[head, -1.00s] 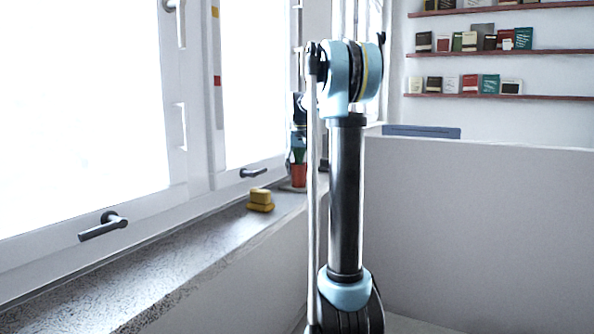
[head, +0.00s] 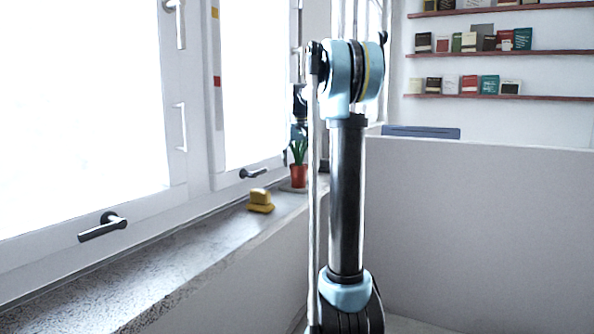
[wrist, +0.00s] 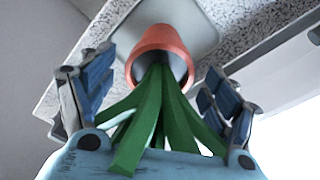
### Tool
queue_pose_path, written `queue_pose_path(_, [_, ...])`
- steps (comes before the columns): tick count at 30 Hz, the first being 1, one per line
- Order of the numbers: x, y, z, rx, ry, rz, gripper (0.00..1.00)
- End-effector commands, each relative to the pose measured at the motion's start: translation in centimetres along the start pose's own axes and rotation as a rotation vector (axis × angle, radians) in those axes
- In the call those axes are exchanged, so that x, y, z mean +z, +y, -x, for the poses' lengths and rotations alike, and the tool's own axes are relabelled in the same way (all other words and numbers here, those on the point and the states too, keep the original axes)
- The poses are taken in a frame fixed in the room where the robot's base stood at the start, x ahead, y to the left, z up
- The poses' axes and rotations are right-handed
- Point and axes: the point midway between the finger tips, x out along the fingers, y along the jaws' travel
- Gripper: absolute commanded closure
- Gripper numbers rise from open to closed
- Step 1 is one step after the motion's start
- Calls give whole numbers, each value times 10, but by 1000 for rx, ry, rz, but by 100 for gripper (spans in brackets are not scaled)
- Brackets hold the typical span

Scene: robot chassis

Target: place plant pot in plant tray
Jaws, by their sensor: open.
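The plant pot (head: 299,175) is terracotta with green leaves and stands upright on the window sill. In the wrist view the pot (wrist: 160,42) shows beyond my fingers, its leaves (wrist: 150,115) reaching back between them. The plant tray (wrist: 203,35) is a pale, rounded square plate on the speckled sill; the pot appears to stand on it. In the head view only a thin edge of the tray (head: 288,188) shows under the pot. My gripper (wrist: 155,68) is open, its fingers on either side of the leaves, apart from the pot. My arm hides part of the pot's surroundings.
A yellow object (head: 260,201) sits on the sill to the left of the pot. Window handles (head: 102,227) stick out over the sill. The sill's near left stretch is clear. A white partition (head: 480,220) stands to the right, with bookshelves behind.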

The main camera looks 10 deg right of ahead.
Motion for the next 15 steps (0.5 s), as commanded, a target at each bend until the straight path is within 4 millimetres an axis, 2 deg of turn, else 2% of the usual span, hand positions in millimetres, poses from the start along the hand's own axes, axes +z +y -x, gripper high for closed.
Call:
queue_pose_path(3, [0,0,24,0,0,0,19])
queue_pose_path(9, [0,0,60,0,0,1,19])
queue_pose_path(15, [0,-1,83,0,0,1,19])
